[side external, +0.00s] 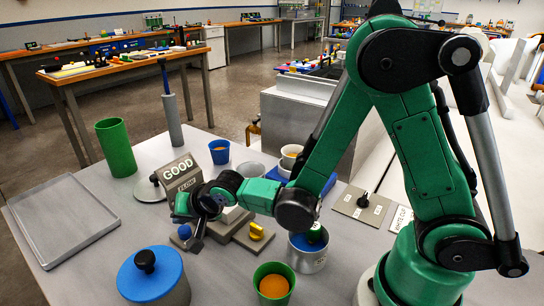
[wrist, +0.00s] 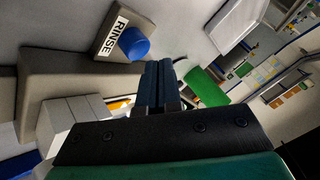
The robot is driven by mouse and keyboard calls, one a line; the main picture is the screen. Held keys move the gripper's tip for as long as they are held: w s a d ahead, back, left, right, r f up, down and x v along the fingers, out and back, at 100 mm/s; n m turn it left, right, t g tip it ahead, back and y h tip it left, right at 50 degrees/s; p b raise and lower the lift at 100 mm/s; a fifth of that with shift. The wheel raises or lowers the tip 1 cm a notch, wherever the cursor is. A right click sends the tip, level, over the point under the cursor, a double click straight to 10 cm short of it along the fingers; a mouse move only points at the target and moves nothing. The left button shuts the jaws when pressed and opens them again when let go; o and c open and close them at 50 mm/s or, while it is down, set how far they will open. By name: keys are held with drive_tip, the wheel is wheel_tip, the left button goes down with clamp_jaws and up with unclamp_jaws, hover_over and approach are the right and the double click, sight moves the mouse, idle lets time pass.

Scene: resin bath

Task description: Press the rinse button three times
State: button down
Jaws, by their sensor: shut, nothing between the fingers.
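The rinse button is a blue dome (wrist: 134,42) beside a white RINSE label (wrist: 114,36) in the wrist view. In the side view the blue button (side external: 184,232) stands at the left end of the grey fixture. My gripper (side external: 197,244) points down just right of the button in the side view. In the wrist view my gripper (wrist: 158,66) shows as two dark fingers closed together, with nothing between them. Its tips appear a little below and right of the button, with a gap in the picture. Contact cannot be seen.
A yellow knob (side external: 257,231) sits on the fixture's right. A blue-lidded pot (side external: 150,275), an orange-filled green cup (side external: 273,283) and a metal pot (side external: 307,254) stand in front. A grey tray (side external: 64,220) lies left.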

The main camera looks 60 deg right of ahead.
sight(187, 232)
drive_tip(key=shift+f, duration=0.1)
drive_tip(key=shift+f, duration=0.3)
drive_tip(key=shift+r, duration=0.1)
idle(0.3)
drive_tip(key=shift+r, duration=0.3)
drive_tip(key=shift+r, duration=0.15)
drive_tip(key=shift+r, duration=2.4)
